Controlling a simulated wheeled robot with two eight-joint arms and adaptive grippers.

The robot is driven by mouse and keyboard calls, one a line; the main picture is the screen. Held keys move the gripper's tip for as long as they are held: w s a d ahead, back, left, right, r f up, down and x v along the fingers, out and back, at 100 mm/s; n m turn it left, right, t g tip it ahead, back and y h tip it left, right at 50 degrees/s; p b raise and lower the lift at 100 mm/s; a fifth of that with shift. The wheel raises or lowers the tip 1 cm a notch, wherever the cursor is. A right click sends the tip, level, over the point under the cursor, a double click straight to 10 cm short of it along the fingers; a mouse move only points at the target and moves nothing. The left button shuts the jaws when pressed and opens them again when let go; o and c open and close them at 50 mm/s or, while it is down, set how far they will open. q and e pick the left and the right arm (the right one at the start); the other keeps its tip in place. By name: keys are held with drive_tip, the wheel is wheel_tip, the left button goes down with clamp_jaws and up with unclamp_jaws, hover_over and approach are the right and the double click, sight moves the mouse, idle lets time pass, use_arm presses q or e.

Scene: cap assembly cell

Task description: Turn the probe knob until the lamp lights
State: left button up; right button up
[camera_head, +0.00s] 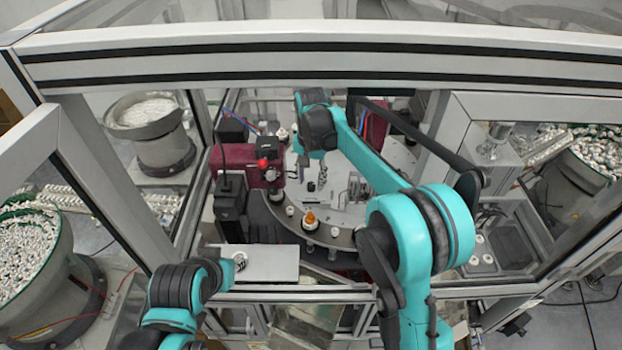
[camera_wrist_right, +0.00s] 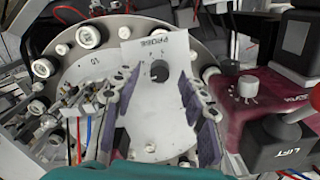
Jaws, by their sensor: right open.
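A white panel printed PROBE (camera_wrist_right: 157,115) lies in the middle of the right wrist view. The probe knob (camera_wrist_right: 159,71), round and black, sits on it with small marks around it. My right gripper (camera_wrist_right: 158,82) is open, with one finger on each side of the panel. The knob shows between the fingertips, and I see no contact. In the head view my right gripper (camera_head: 322,180) hangs over the round table, small and partly hidden by my arm. No lit lamp can be made out.
A dark red housing (camera_wrist_right: 252,112) with a pale knob (camera_wrist_right: 248,87) and a black LIFT box (camera_wrist_right: 281,143) stands right of the panel. The round table (camera_head: 330,238) carries an orange-topped part (camera_head: 310,219). A pale tray (camera_head: 270,265) lies nearer. Frame posts surround the cell.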

drive_tip(key=shift+w+f, duration=0.1)
drive_tip(key=shift+f, duration=0.6)
drive_tip(key=shift+r, duration=0.1)
clamp_jaws()
drive_tip(key=n+b, duration=0.2)
drive_tip(key=n, duration=0.1)
drive_tip(key=shift+n+b, duration=0.8)
drive_tip(key=shift+n, duration=1.6)
